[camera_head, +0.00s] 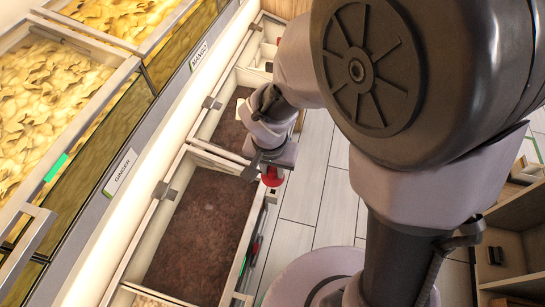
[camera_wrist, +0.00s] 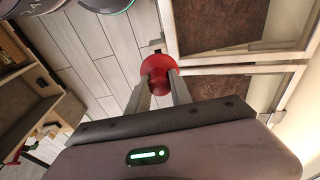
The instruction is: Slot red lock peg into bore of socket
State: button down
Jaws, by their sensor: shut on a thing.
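The red lock peg (camera_head: 271,177) shows in the head view at the end of my gripper (camera_head: 263,168), beside the edge of the brown-filled bin. In the wrist view the peg's round red head (camera_wrist: 155,65) sits between the two fingertips of my gripper (camera_wrist: 158,77), which are shut on it. A small pale block with a dark square opening, seemingly the socket (camera_wrist: 157,47), lies just beyond the peg at the bin's corner. The peg appears apart from the opening, but its lower end is hidden and I cannot tell the gap.
A bin with brown contents (camera_head: 205,235) lies below my arm, with pale rims and grey clips. Glass-fronted bins of yellow chips (camera_head: 50,85) stand at left. Red and dark items (camera_head: 254,248) hang on the bin's right side. Tiled floor (camera_head: 310,180) is open to the right.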

aim_at(273, 175)
notch_tip(273, 175, down, 3)
jog(key=shift+f+b, duration=0.1)
jog(key=shift+b, duration=1.1)
jog(key=shift+b, duration=0.45)
dwell(0.3)
jog(key=shift+f+b, duration=2.25)
jog(key=shift+f, duration=0.55)
jog(key=c, duration=1.1)
grip_release()
jog(key=r+p, duration=0.2)
jog(key=r, duration=0.3)
jog(key=s+r+p, duration=0.1)
jog(key=r+p, duration=0.2)
jog(key=r, duration=0.3)
jog(key=s+a+r+p, duration=0.1)
jog(key=r+p, duration=0.2)
jog(key=r, duration=0.3)
jog(key=shift+s+r, duration=0.15)
jog(key=shift+s, duration=0.1)
